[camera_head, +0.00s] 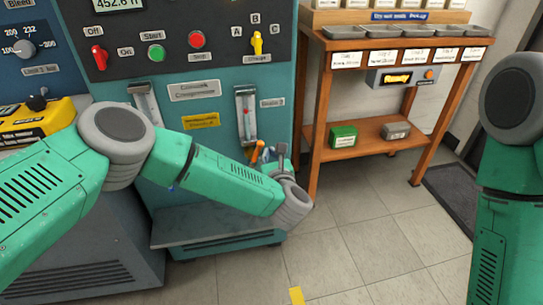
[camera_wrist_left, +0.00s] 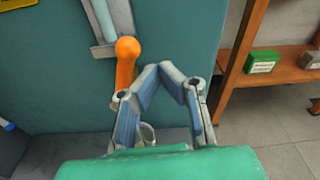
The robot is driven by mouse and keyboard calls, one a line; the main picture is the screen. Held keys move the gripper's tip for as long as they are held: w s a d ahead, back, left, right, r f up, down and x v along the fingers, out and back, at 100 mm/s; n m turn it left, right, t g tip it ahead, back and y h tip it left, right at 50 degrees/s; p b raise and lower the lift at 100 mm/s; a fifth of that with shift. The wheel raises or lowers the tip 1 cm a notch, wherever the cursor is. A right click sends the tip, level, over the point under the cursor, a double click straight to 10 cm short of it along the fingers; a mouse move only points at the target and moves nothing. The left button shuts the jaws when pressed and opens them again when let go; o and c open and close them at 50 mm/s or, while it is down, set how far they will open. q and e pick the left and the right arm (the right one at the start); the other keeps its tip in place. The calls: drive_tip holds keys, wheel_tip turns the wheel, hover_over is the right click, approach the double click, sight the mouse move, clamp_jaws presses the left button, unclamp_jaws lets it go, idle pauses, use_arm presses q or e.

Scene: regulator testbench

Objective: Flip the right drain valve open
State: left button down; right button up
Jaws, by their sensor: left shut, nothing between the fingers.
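The right drain valve shows as an orange handle (camera_head: 257,151) low on the teal bench, below the right sight tube (camera_head: 246,118). In the left wrist view the orange handle (camera_wrist_left: 126,58) stands roughly upright with a rounded top, its lower part partly hidden by a finger. My left gripper (camera_head: 281,152) is just right of the handle in the head view. In the left wrist view my left gripper (camera_wrist_left: 161,72) has its fingertips together, empty, to the right of the handle. I cannot tell whether a finger touches it. My right gripper is out of view.
The teal bench front (camera_head: 275,95) carries switches and a left sight tube (camera_head: 145,103). A wooden shelf (camera_head: 370,140) with a green box (camera_head: 343,136) stands to the right. A yellow-and-black device (camera_head: 42,122) is at the left. Tiled floor in front is mostly clear.

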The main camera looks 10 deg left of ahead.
sight(258, 152)
use_arm(q)
drive_tip(key=a, duration=0.1)
drive_tip(key=a+r+n, duration=0.1)
drive_tip(key=a, duration=0.1)
drive_tip(key=shift+s+n, duration=0.15)
drive_tip(key=shift+n, duration=0.15)
drive_tip(key=shift+s+d+r+n+h+b, duration=0.15)
drive_tip(key=shift+d+r+n+h+b, duration=0.15)
drive_tip(key=shift+n, duration=0.2)
drive_tip(key=shift+a+f, duration=0.15)
drive_tip(key=shift+a, duration=0.3)
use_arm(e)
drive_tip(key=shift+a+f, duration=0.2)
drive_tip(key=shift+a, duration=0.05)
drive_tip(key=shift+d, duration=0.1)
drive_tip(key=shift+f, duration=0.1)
